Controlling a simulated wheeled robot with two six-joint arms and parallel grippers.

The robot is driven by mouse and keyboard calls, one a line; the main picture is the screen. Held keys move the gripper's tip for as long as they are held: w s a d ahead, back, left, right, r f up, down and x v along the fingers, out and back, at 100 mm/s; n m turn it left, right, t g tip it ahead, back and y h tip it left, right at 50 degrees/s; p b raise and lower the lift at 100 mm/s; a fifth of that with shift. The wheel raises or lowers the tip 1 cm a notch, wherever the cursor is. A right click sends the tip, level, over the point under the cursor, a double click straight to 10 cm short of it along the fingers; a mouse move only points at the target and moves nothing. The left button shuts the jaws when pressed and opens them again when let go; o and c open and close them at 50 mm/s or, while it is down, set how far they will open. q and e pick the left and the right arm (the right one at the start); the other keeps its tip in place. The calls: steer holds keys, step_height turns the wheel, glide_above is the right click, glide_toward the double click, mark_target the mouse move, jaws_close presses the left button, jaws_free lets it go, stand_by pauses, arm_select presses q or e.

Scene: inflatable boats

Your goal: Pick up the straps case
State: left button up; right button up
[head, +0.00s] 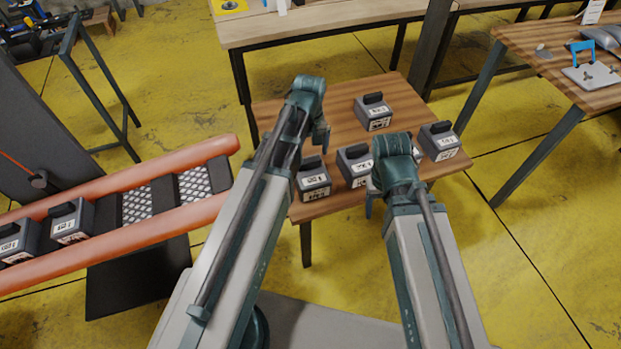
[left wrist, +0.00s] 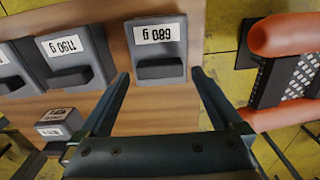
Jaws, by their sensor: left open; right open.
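Several dark grey cases with black handles and white weight labels stand on a small wooden table (head: 345,128); I cannot tell which is the straps case. One is at the front left (head: 313,183), one beside it (head: 355,166), one at the back (head: 375,112) and one at the right (head: 440,140). My left gripper (head: 320,138) is above the table's left part. In the left wrist view its open fingers (left wrist: 162,80) point at a case labelled 680 g upside down (left wrist: 158,52), with nothing held. My right gripper (head: 372,195) is over the front edge; its arm hides part of another case.
An orange inflatable boat (head: 190,155) lies left of the table, with two similar cases (head: 70,222) (head: 18,243) in it. In the left wrist view a case labelled 1150 g (left wrist: 70,55) stands close by. A larger table (head: 320,22) is behind, another (head: 540,60) at right.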

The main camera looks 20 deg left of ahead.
mark_target(310, 163)
arm_select(q)
step_height(310, 163, down, 5)
steer(key=b, duration=0.4)
steer(key=shift+w+r, duration=0.1)
steer(key=shift+r, duration=0.1)
steer(key=shift+c, duration=0.2)
jaws_close()
